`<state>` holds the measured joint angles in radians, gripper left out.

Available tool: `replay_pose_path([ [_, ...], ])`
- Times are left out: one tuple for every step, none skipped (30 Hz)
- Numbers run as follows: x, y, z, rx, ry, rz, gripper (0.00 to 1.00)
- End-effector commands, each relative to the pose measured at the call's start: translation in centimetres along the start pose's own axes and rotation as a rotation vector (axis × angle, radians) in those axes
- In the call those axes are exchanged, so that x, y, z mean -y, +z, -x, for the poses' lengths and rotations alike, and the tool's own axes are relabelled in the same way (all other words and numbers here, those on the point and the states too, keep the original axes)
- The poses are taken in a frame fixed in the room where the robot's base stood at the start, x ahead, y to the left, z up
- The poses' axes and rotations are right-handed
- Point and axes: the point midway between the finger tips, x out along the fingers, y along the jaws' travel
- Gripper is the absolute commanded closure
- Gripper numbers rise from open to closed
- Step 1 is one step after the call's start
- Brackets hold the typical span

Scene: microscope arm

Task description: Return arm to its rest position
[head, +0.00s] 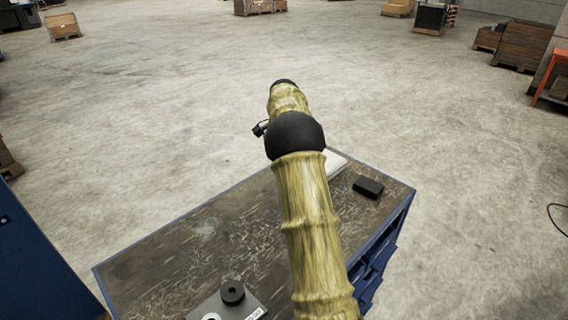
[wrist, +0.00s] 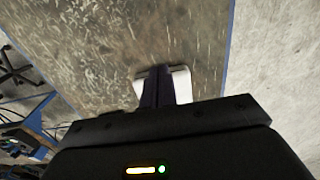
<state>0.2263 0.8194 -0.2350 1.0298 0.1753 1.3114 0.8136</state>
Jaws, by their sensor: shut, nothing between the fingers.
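My arm (head: 305,210), in a yellowish ribbed cover with a black joint, stretches from the bottom of the head view out over the workbench (head: 180,240). My gripper is hidden behind the arm in the head view. In the wrist view, my gripper (wrist: 160,72) is shut and empty, its dark fingers together and pointing at the bench top. A white flat object (wrist: 181,82) shows on both sides of the fingers. It also shows partly behind my arm in the head view (head: 336,164). I cannot tell whether the fingers touch it. No microscope is recognisable.
A small black box (head: 368,187) lies near the bench's right edge. A blue cabinet (head: 40,255) stands at the left. Crates (head: 523,45) stand far off; the floor between is open.

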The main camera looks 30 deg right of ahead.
Motion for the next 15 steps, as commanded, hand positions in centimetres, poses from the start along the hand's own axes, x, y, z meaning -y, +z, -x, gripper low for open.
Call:
replay_pose_path([
  [0.01, 0.01, 0.01, 0.0, 0.0, 0.0, 1.0],
  [0.01, 0.01, 0.01, 0.0, 0.0, 0.0, 1.0],
  [0.02, 0.02, 0.01, 0.0, 0.0, 0.0, 1.0],
  [0.05, 0.07, 0.0, 0.0, 0.0, 0.001, 1.0],
  [0.07, 0.09, 0.0, 0.0, 0.0, 0.002, 1.0],
  [0.08, 0.1, 0.0, 0.0, 0.0, 0.002, 1.0],
  [0.08, 0.11, -0.01, 0.0, 0.0, 0.002, 1.0],
  [0.08, 0.11, -0.01, 0.0, 0.0, 0.002, 1.0],
  [0.09, 0.11, -0.01, 0.0, 0.0, 0.002, 1.0],
  [0.09, 0.12, -0.01, 0.0, 0.0, 0.002, 1.0],
  [0.09, 0.13, -0.01, 0.0, 0.0, 0.003, 1.0],
  [0.07, 0.19, 0.01, 0.0, -0.001, 0.005, 1.0],
  [0.06, 0.27, 0.03, 0.0, -0.002, 0.008, 1.0],
  [0.03, 0.41, 0.06, 0.0, -0.003, 0.013, 1.0],
  [-0.04, 0.68, 0.11, -0.001, -0.005, 0.023, 1.0],
])
